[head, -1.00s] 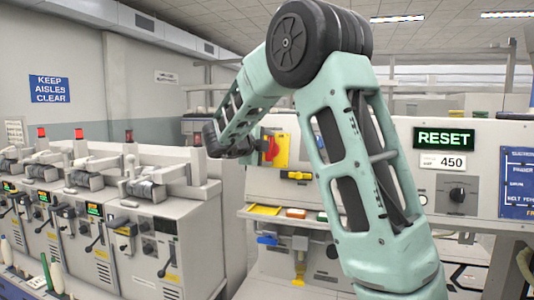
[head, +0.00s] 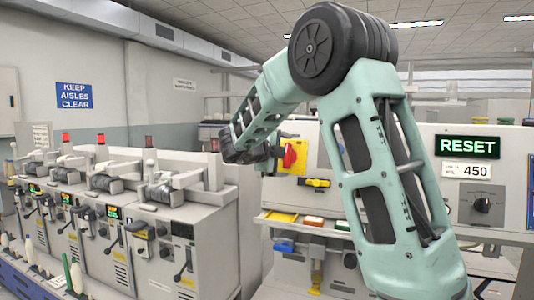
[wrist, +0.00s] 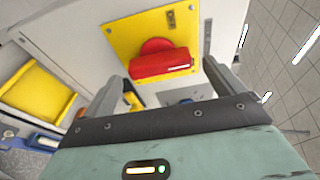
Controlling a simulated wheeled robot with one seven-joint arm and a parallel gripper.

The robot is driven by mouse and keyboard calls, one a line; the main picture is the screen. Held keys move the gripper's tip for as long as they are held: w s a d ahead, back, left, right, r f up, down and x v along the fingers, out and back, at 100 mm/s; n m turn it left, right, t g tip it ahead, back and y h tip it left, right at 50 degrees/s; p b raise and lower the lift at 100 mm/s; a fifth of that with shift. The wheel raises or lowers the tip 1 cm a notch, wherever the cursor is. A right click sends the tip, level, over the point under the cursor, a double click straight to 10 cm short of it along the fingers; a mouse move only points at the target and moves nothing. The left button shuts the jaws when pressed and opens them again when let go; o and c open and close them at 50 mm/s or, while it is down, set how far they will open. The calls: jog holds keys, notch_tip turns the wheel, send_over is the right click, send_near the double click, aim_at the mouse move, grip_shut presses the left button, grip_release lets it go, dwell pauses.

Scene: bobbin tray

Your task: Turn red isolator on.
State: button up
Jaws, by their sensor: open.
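The red isolator (wrist: 163,63) is a red rotary handle on a yellow plate (wrist: 180,22) fixed to a pale panel. In the wrist view its bar lies roughly across the picture, beyond and between the fingers. In the head view the red isolator (head: 289,155) shows partly behind my arm's end. My gripper (wrist: 172,78) is open, its two fingers apart with nothing between them at the tips. The handle appears to be ahead of the fingertips; I cannot tell whether they touch it. In the head view my gripper is mostly hidden behind the wrist.
A yellow tray (wrist: 35,85) sits beside the panel. A green RESET display (head: 467,146) and a dark knob (head: 482,205) are on the panel at right. A row of grey winding machines (head: 150,245) stands at left. A ledge with coloured blocks (head: 313,221) runs below the isolator.

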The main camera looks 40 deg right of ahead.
jog(key=b+v, duration=0.2)
jog(key=v, duration=1.4)
jog(key=shift+a, duration=0.25)
